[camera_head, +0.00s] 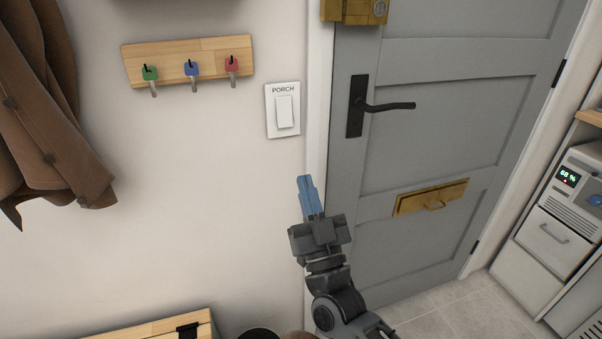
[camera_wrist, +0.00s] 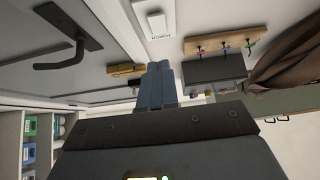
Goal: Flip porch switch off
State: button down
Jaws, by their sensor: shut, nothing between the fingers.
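The porch switch (camera_head: 284,111) is a white rocker on a white plate marked PORCH, on the wall just left of the door frame. It also shows at the top of the wrist view (camera_wrist: 156,24). I cannot tell from the rocker whether it is on or off. My gripper (camera_head: 305,182) has blue fingers, shut and empty. In the head view it is below and slightly right of the switch plate, pointing up, apart from it. In the wrist view the fingertips (camera_wrist: 159,66) lie below the switch.
A grey door (camera_head: 450,120) with a black lever handle (camera_head: 388,106) and a brass mail slot (camera_head: 430,198) is to the right. A wooden key rack (camera_head: 188,61) hangs left of the switch, and a brown coat (camera_head: 55,125) further left. A wooden-topped piece (camera_head: 155,329) stands below.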

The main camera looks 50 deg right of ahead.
aim_at(285, 127)
jog(key=shift+w+d+r+p, duration=0.2)
jog(key=shift+w+d+r, duration=0.7)
jog(key=shift+w, duration=0.55)
jog(key=shift+w+d+r+p, duration=0.15)
jog(key=shift+w+d+r, duration=0.5)
jog(key=shift+w+d, duration=0.65)
jog(key=shift+w+d+r+p, duration=0.2)
jog(key=shift+w+d+r, duration=0.6)
jog(key=shift+w, duration=0.85)
jog(key=shift+w+d+f+b, duration=0.35)
jog(key=shift+w+b, duration=0.1)
jog(key=shift+b, duration=0.3)
jog(key=shift+r, duration=0.2)
jog(key=shift+f, duration=0.15)
